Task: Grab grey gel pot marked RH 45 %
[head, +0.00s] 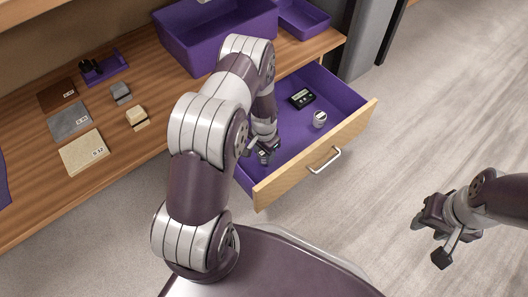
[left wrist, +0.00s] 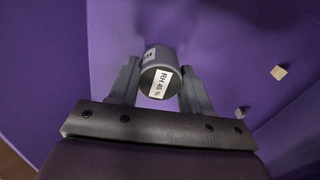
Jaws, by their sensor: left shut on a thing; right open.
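The grey gel pot (left wrist: 161,78) shows in the left wrist view, with a white label reading RH 45 % on its dark end. It sits between the two fingers of my left gripper (left wrist: 160,88), which is shut on it. In the head view my left gripper (head: 264,154) is low in the left part of the open purple drawer (head: 292,136), and my arm and fingers mostly hide the pot there. My right gripper (head: 431,240) is open and empty over the floor at the right.
A second small pot with a pale label (head: 319,119) and a black device (head: 302,98) are in the drawer. A purple bin (head: 215,38), labelled mats (head: 84,152) and small blocks (head: 137,118) are on the wooden bench (head: 158,92). Small blocks (left wrist: 279,72) show in the left wrist view.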

